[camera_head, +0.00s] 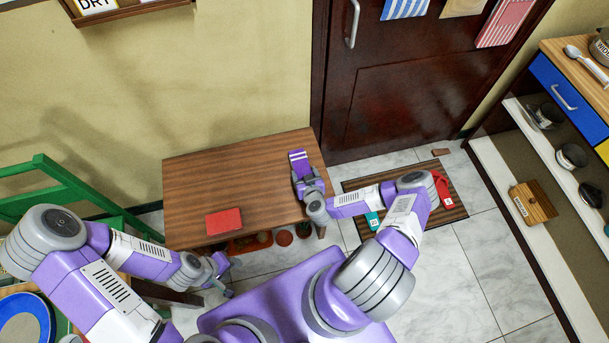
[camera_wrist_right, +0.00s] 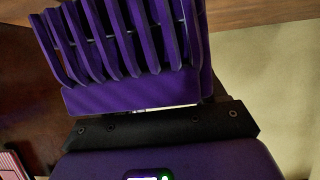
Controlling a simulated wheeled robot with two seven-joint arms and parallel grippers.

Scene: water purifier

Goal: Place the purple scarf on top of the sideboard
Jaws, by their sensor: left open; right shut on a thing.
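The purple scarf (camera_head: 298,157), with pale stripes, is at the tip of my right gripper (camera_head: 301,173), over the right end of the brown wooden bench. My right gripper is shut on it. In the right wrist view a purple ribbed shape (camera_wrist_right: 125,45) fills the upper middle; I cannot tell clearly how it is folded. The sideboard appears to be the wood-topped unit (camera_head: 575,75) at the far right, away from the scarf. My left gripper (camera_head: 224,275) is open and empty, low by the bench's front left.
A red book-like object (camera_head: 224,221) lies on the bench (camera_head: 235,175). A spoon (camera_head: 586,63) and jar (camera_head: 600,47) occupy the sideboard's top. A dark door (camera_head: 420,80) stands behind; a mat (camera_head: 448,207) with red and teal items lies on the tiled floor. Green ladder-like frame (camera_head: 65,180) at left.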

